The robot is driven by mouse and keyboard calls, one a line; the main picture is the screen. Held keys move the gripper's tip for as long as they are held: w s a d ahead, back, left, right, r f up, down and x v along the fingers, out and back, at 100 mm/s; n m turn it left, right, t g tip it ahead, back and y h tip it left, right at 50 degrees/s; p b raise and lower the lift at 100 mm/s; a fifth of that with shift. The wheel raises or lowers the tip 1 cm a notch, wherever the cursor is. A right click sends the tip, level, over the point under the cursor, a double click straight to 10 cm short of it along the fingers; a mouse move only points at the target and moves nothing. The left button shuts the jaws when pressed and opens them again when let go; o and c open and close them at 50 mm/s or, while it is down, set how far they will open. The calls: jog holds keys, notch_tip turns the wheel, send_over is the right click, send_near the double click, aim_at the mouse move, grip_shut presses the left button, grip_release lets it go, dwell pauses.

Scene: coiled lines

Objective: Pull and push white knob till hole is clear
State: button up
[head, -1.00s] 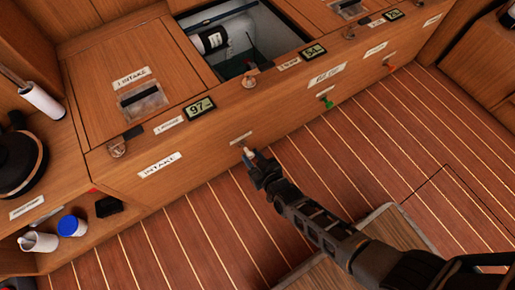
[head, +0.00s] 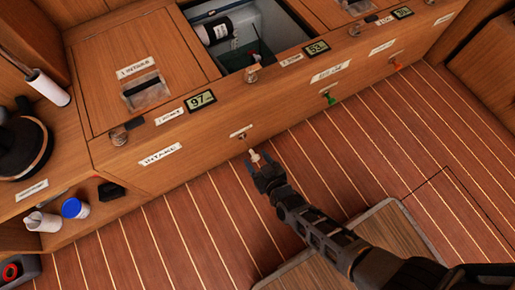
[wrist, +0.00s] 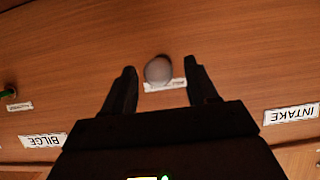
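The white knob (head: 255,157) stands out from the wooden front panel, below a small label; a short stem seems to show behind it. In the wrist view the knob (wrist: 158,69) shows as a pale round end between my two fingers, overlapping the small label behind it. My gripper (head: 262,168) is at the knob in the head view. In the wrist view my gripper (wrist: 160,67) is open, with a gap on each side of the knob. The hole's inside is not visible.
A green knob (head: 330,98) and an orange knob (head: 398,66) sit further right on the panel. An open compartment (head: 265,40) lies above. An INTAKE label (head: 160,154) is to the left. Striped floor (head: 200,235) in front is mostly clear.

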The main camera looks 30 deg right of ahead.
jog(key=p+v, duration=0.3)
jog(key=v, duration=0.4)
jog(key=shift+s+r, duration=0.2)
jog(key=shift+s, duration=0.2)
jog(key=shift+c, duration=0.5)
